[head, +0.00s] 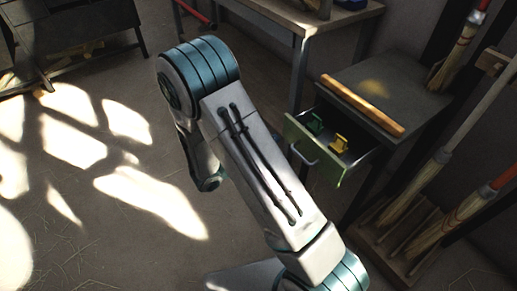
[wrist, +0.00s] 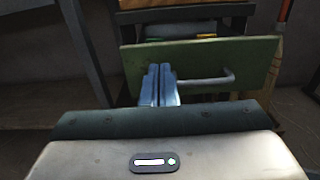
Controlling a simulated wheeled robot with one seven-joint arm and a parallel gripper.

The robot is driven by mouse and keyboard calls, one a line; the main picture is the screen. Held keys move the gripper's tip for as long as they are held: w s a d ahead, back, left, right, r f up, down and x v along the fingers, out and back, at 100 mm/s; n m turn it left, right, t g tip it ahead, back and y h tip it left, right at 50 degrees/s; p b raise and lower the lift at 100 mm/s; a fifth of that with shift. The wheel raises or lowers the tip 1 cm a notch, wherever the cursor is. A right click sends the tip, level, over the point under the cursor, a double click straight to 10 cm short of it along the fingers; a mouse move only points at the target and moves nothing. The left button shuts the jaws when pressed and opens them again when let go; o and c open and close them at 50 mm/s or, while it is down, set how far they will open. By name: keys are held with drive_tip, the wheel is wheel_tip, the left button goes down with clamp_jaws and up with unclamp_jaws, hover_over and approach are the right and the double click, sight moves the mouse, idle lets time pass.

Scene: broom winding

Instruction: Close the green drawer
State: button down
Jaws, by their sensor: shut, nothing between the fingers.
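The green drawer (head: 310,153) stands pulled out of a dark cabinet (head: 385,85) at the right of the head view. A green object and a yellow object (head: 339,144) lie inside it. In the wrist view, the drawer's green front (wrist: 200,62) spans the middle, with its pale handle (wrist: 212,80) right of my fingers. My gripper (wrist: 160,72) is shut and empty, its blue fingertips in front of the left part of the drawer front. Whether they touch it I cannot tell. In the head view my arm hides the gripper.
A wooden bar (head: 362,104) lies on the cabinet top. Brooms (head: 440,150) stand in a wooden rack at the right. A workbench (head: 305,22) stands behind, left of the cabinet.

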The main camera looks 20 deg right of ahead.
sight(297, 127)
drive_tip(key=b+x, duration=0.1)
drive_tip(key=x, duration=0.6)
drive_tip(key=shift+d, duration=0.1)
drive_tip(key=shift+w, duration=0.1)
